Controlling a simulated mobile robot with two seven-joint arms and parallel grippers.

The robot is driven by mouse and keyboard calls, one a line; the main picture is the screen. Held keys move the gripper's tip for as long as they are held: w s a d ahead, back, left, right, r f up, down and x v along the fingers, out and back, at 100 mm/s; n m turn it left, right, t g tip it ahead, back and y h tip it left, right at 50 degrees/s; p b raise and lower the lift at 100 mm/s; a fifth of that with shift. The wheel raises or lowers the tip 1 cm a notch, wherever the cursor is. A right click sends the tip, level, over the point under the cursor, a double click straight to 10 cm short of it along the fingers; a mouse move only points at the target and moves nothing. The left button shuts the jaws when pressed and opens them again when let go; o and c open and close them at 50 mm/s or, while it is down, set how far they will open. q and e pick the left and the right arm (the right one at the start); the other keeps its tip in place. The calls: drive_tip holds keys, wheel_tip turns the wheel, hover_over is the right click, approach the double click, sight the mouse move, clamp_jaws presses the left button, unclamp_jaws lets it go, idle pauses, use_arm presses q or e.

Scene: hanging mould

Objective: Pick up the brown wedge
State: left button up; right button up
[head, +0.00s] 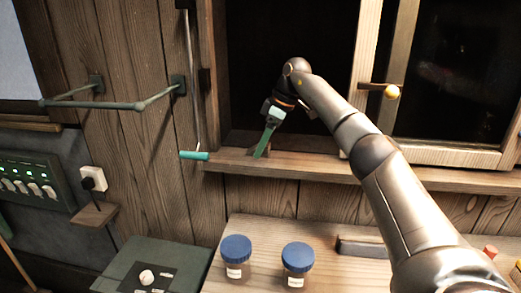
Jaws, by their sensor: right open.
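My right gripper (262,150) reaches down to the wooden window sill, its green fingers pointing at the sill near its left end. The gripper is open. A small brown piece, which looks like the brown wedge (251,151), sits on the sill right at the fingertips and is partly hidden by them. I cannot tell whether the fingers touch it. My left gripper is not in view.
The window frame with a brass-knobbed handle (391,91) stands right of my arm. A rod with a teal grip (194,156) hangs left of the sill. Below, a wooden bench (330,275) holds two blue-lidded jars (236,248) and a dark-ended block (362,246).

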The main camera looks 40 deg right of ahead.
clamp_jaws()
idle(0.6)
